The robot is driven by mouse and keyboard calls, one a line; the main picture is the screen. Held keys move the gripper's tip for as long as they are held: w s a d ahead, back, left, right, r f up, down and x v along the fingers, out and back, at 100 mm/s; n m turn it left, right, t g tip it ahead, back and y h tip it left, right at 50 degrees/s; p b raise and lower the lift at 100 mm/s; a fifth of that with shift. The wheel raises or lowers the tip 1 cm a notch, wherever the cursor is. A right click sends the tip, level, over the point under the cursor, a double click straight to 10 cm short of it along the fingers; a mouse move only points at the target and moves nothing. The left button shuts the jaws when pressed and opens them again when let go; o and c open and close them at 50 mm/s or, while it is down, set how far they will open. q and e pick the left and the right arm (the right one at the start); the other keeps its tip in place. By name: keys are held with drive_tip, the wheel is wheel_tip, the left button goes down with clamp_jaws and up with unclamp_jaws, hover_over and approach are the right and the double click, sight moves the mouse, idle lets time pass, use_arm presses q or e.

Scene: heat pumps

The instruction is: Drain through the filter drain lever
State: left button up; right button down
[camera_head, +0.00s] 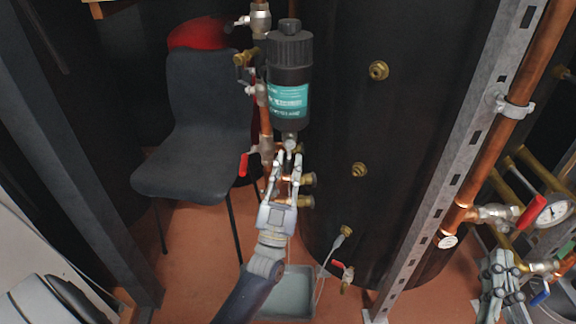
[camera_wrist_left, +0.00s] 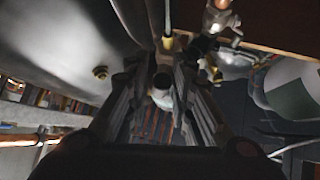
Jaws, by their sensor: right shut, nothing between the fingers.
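The filter (camera_head: 291,75) is a black canister with a teal label, upright in front of the dark tank. A small metal drain fitting (camera_head: 290,138) is at its lower end. My left gripper (camera_head: 288,158) is just under it, pointing up, its two fingers apart. In the left wrist view, a pale cylindrical part (camera_wrist_left: 162,92) shows between the fingers of my left gripper (camera_wrist_left: 162,68). I cannot tell whether they touch it. The drain lever itself is not clear behind the fingers. My right gripper (camera_head: 500,262) is shut and empty at the lower right.
A red-handled valve (camera_head: 245,163) is on the pipe left of the filter. A grey tray (camera_head: 290,295) lies on the floor below. A dark chair (camera_head: 205,110) stands at left. A metal upright (camera_head: 450,175), copper pipe and gauge (camera_head: 553,211) are at right.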

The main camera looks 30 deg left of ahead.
use_arm(q)
drive_tip(key=v, duration=1.2)
